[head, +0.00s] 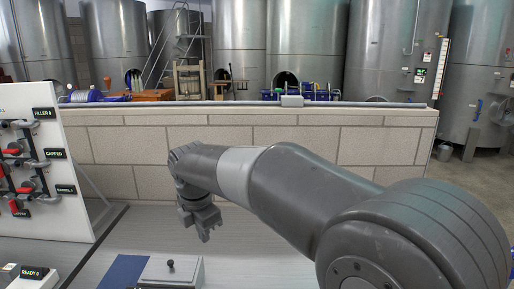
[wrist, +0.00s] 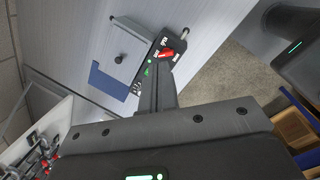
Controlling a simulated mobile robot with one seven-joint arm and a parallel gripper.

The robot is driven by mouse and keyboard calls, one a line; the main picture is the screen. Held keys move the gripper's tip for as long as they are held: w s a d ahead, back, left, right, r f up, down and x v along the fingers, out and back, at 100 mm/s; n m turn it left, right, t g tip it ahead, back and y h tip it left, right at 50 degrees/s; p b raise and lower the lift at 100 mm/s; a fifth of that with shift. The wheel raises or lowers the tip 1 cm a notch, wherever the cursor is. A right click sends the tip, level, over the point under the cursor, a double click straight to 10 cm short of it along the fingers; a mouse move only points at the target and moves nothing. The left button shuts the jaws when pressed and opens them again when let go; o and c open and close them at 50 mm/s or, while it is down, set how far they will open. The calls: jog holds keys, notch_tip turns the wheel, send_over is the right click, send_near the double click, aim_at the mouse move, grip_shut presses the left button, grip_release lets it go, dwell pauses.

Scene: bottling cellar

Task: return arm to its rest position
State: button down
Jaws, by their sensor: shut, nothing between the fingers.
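My gripper (head: 204,236) hangs from my bent arm above the grey worktop (head: 240,250) in the head view, fingers pointing down. It is shut and empty, apart from anything on the worktop. In the wrist view its closed fingers (wrist: 156,84) reach toward a black switch panel with a red lever (wrist: 166,53) and a small green light. I cannot tell the gap between fingers and panel.
A grey plate with a black knob (head: 171,271) lies beside a blue patch (head: 122,271) at the front. A white valve board (head: 60,180) with red handles stands left. A low block wall (head: 120,160) runs behind, with steel tanks (head: 306,45) beyond.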

jog(key=s+d+r+m+t, duration=0.1)
jog(key=s+d+m, duration=0.4)
jog(key=d+m, duration=0.3)
jog(key=s+d+r+m+t, duration=0.15)
jog(key=s+d+m, duration=0.35)
jog(key=d, duration=0.6)
jog(key=s+d+f+m, duration=0.4)
jog(key=s+d+m, duration=0.5)
jog(key=s+m, duration=0.2)
jog(key=m, duration=0.2)
jog(key=shift+d+f+m+t, duration=0.15)
jog(key=shift+d+m+t, duration=0.05)
jog(key=shift+m+t, duration=0.2)
